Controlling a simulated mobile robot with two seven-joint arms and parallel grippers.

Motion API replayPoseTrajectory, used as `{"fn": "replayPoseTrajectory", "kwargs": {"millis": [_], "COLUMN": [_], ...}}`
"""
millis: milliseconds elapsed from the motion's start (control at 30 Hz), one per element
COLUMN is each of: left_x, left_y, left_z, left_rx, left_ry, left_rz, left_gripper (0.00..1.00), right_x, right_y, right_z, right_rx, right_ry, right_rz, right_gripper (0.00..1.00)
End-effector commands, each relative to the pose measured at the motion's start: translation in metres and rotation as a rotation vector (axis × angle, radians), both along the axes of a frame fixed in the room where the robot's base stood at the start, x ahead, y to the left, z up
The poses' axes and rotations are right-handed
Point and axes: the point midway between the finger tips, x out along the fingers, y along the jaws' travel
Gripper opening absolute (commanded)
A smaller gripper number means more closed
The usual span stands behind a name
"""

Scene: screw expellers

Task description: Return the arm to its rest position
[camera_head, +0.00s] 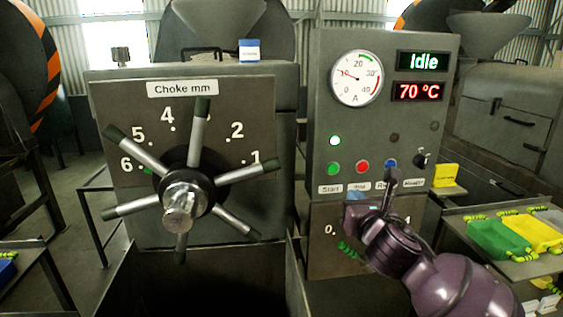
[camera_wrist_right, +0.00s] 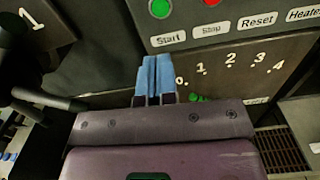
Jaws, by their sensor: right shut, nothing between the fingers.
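My right arm, purple and dark, comes in from the lower right in the head view. Its gripper (camera_head: 353,207) is in front of the lower control panel, below the button labels. In the right wrist view the blue fingertips (camera_wrist_right: 155,78) are together, with nothing between them. They are below the Start label and left of the 0 to 4 scale. My arm hides part of that scale in the head view. A green piece (camera_head: 347,250) shows beside the gripper, partly hidden. My left gripper is not in view.
The control panel (camera_head: 335,120) reads Idle and 70 °C. The choke wheel (camera_head: 187,195) with several spokes sticks out at left. Green (camera_head: 497,240) and yellow (camera_head: 533,230) trays stand on a side table at right. A floor grate (camera_wrist_right: 280,150) shows in the right wrist view.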

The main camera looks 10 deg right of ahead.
Motion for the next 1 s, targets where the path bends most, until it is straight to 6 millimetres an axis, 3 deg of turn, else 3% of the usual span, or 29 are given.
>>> {"fn": "replayPoseTrajectory", "kwargs": {"millis": [167,400,567,767,1000], "left_x": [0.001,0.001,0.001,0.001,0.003], "left_y": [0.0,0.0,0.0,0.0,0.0], "left_z": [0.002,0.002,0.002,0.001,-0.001], "left_rx": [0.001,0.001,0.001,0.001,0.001], "left_ry": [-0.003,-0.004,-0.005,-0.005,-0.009], "left_rz": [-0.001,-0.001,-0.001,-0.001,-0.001], "left_gripper": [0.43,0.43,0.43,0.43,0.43], "right_x": [0.0,0.002,-0.001,-0.016,-0.057], "right_y": [0.007,0.019,0.025,0.023,0.004], "right_z": [0.002,0.01,-0.002,-0.048,-0.141], "right_rx": [0.265,0.764,1.139,1.657,2.31], "right_ry": [0.002,0.041,0.115,0.25,0.375], "right_rz": [0.047,0.149,0.194,0.183,0.022], "right_gripper": [0.0,0.0,0.0,0.0,0.0]}}
